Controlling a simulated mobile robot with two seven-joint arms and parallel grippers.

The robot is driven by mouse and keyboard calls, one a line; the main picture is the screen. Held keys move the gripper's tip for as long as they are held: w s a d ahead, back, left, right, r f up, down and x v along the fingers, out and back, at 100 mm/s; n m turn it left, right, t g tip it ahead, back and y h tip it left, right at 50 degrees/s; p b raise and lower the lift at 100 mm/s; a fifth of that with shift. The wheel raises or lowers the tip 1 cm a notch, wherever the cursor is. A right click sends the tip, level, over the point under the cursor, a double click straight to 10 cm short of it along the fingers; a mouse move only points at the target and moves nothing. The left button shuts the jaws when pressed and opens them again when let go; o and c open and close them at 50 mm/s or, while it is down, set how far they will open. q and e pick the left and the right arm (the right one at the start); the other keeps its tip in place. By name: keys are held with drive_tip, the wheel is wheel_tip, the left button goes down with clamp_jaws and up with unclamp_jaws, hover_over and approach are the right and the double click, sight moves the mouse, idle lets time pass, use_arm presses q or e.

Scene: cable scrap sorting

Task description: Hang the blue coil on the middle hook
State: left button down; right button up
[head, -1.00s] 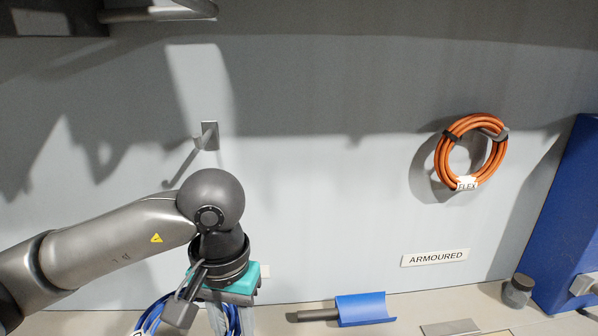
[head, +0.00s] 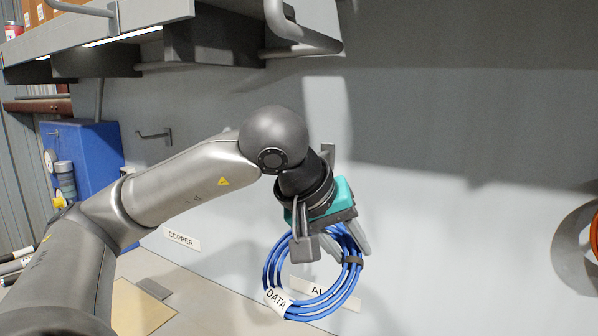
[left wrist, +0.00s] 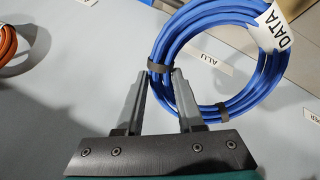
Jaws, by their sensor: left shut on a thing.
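The blue coil (head: 273,262) carries a DATA tag and dark ties. It hangs from my left gripper (head: 350,242), in front of the wall. In the left wrist view the fingers (left wrist: 160,80) are shut on the coil's edge (left wrist: 178,78) at a dark tie. The middle hook (head: 328,152) shows only in part, just above and behind the gripper, which hides the rest. The coil is apart from this hook and below it, overlapping the ALU label (head: 309,287). My right gripper is not in view.
An empty hook (head: 155,135) is on the wall at left, above the COPPER label (head: 182,238). An orange coil (head: 594,240) is at the right edge. A shelf (head: 140,22) juts out above my arm. A blue box (head: 92,150) stands at far left.

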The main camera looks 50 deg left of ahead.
use_arm(q)
drive_tip(key=shift+s+a+r+n+t+y+b, duration=0.7)
drive_tip(key=shift+s+a+r+n+t+y, duration=0.5)
drive_tip(key=shift+r, duration=2.2)
drive_tip(key=shift+s+a+r+n+t+y+b, duration=0.75)
drive_tip(key=shift+s+a+r+t, duration=0.6)
drive_tip(key=shift+r, duration=2.05)
drive_tip(key=shift+w+a+f+p, duration=0.65)
drive_tip(key=shift+w+p, duration=0.65)
drive_tip(key=shift+w, duration=1.25)
drive_tip(key=shift+w+a+f+p, duration=0.3)
drive_tip(key=shift+w+a+p, duration=0.85)
drive_tip(key=shift+w, duration=1.35)
drive_tip(key=shift+w+a+f+p, duration=0.6)
drive_tip(key=shift+w+p, duration=0.85)
drive_tip(key=shift+w, duration=1.1)
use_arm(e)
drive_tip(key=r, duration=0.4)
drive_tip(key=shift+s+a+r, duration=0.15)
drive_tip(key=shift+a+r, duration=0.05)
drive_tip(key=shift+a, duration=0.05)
